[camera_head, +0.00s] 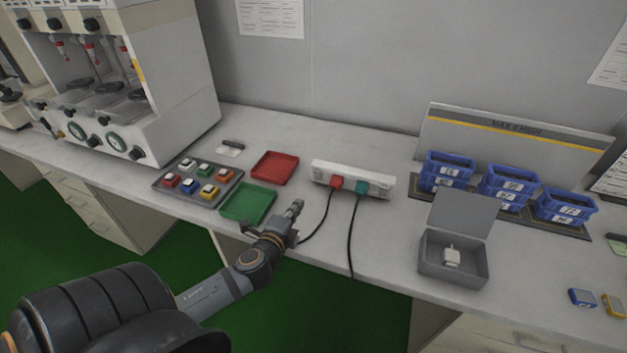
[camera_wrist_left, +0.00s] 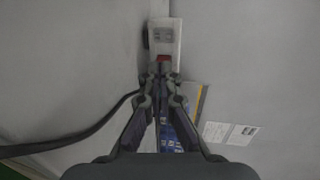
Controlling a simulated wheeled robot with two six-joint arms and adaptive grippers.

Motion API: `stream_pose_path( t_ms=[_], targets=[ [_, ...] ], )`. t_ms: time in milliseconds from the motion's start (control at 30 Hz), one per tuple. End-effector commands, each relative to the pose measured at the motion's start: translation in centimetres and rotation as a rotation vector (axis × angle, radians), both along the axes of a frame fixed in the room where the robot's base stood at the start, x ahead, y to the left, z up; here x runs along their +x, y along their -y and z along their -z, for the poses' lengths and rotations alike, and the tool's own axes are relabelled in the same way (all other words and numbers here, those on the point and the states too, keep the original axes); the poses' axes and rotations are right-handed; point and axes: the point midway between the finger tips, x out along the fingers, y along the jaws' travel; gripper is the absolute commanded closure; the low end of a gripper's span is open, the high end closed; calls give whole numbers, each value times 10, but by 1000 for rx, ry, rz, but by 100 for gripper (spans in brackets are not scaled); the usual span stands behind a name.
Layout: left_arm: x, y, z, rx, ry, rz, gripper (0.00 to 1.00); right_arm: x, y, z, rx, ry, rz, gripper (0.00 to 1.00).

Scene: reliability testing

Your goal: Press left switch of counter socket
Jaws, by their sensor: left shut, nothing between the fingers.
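The counter socket (camera_head: 380,182) is a white strip standing on the bench. A red plug (camera_head: 336,183) and a teal plug (camera_head: 362,187) are in its front, each with a black cord. In the left wrist view the socket (camera_wrist_left: 176,45) shows upright at top centre, with a grey switch area (camera_wrist_left: 163,34) near its top and the red plug (camera_wrist_left: 162,58) just past my fingertips. My left gripper (camera_head: 297,205) is shut and empty, in front and left of the socket, apparently apart from it. Individual switches are too small to tell in the head view. My right gripper is not in view.
A green tray (camera_head: 249,203), a red tray (camera_head: 275,167) and a grey tray of coloured blocks (camera_head: 207,173) lie to the left. An open grey box (camera_head: 440,269) and several blue bins (camera_head: 562,207) stand to the right.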

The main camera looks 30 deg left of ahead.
Motion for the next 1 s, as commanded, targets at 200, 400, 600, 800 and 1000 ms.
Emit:
stream_pose_path(
  t_ms=[200,400,600,800,1000],
  targets=[
    [43,-10,6,-5,6,-2,100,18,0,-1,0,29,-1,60],
    [84,-20,14,-4,5,-2,100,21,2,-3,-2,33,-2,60],
    [113,-27,12,-2,3,-1,100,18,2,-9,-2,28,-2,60],
    [124,-29,11,-2,1,1,100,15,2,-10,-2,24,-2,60],
    [124,-29,12,-1,1,1,100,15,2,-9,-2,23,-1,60]
  ],
)
